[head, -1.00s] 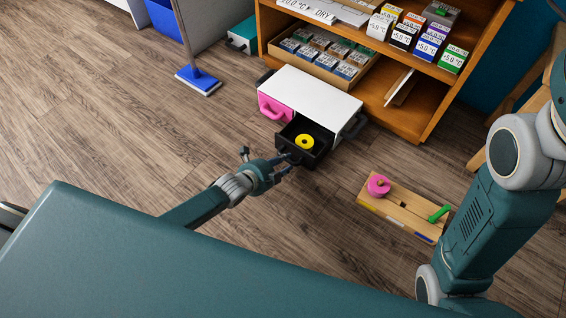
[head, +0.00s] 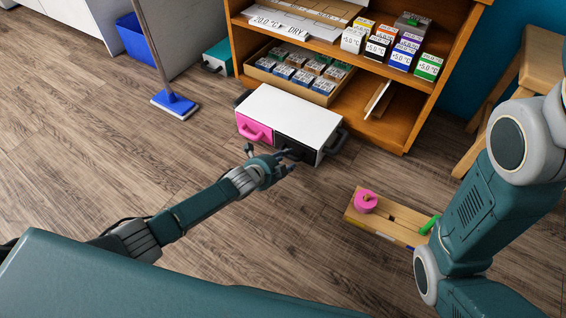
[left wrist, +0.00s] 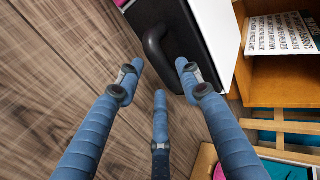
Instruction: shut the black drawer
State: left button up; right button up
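The black drawer (head: 299,152) is in the white-topped cabinet (head: 292,112) on the floor. Its front looks flush with the cabinet, and its inside is hidden. The pink drawer (head: 253,131) beside it looks shut too. My left gripper (head: 286,164) is just in front of the black drawer, close to its handle. In the left wrist view, the dark handle (left wrist: 155,45) and black front (left wrist: 185,35) lie just past my left gripper (left wrist: 160,80). Its fingers are spread with nothing between them; whether one touches the drawer is unclear. My right gripper is out of view.
An orange shelf (head: 385,130) with boxes stands behind the cabinet. A wooden tray (head: 405,220) with a pink roll (head: 366,202) and a green piece lies to the right on the floor. A blue mop (head: 175,104) stands at the left.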

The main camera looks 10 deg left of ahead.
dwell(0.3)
pick_arm(q)
jog(key=v, duration=1.2)
dwell(0.3)
